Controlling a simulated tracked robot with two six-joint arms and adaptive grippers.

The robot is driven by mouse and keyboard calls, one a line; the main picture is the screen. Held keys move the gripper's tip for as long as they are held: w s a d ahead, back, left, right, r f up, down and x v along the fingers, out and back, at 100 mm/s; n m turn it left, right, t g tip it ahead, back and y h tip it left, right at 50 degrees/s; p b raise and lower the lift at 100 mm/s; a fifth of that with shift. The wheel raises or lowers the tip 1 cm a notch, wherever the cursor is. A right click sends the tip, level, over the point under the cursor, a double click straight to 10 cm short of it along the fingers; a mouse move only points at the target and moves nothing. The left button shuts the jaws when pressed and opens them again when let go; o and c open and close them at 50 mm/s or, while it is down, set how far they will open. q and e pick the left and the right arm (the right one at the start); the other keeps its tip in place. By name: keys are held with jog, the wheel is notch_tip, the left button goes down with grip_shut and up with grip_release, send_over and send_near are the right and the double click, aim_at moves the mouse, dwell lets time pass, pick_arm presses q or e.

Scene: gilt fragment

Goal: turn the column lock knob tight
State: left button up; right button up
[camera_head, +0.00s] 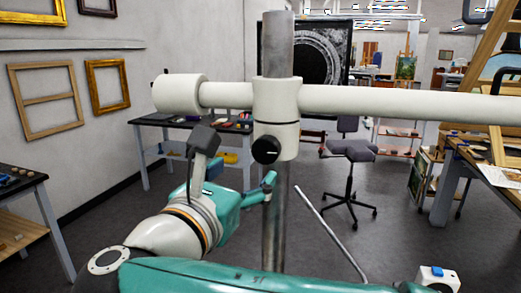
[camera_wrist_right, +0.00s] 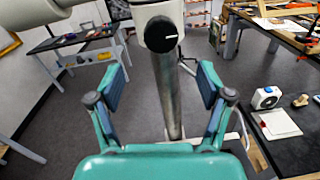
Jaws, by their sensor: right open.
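The lock knob (camera_head: 266,150) is a round black knob on the front of the white collar (camera_head: 277,105) that clamps the upright metal column (camera_head: 274,230). In the right wrist view the knob (camera_wrist_right: 161,35) faces me above the middle, with a white index line pointing right. My right gripper (camera_head: 242,176) is below and left of the knob in the head view. In the wrist view its two teal fingers (camera_wrist_right: 162,83) are spread wide and empty, with the column running between them. The gripper and knob appear apart. My left gripper is not in view.
A white horizontal arm (camera_head: 400,103) runs through the collar across the view, ending in a thick white cylinder (camera_head: 180,93). A dark worktable (camera_wrist_right: 295,125) on the right holds a white device (camera_wrist_right: 266,98). An office chair (camera_head: 350,150) stands behind the column.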

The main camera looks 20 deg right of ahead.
aim_at(263, 154)
jog(key=p+x, duration=0.1)
jog(key=x, duration=0.9)
jog(key=shift+w+d+p, duration=0.2)
jog(key=shift+p, duration=0.2)
jog(key=c, duration=1.2)
jog(key=shift+o, duration=0.2)
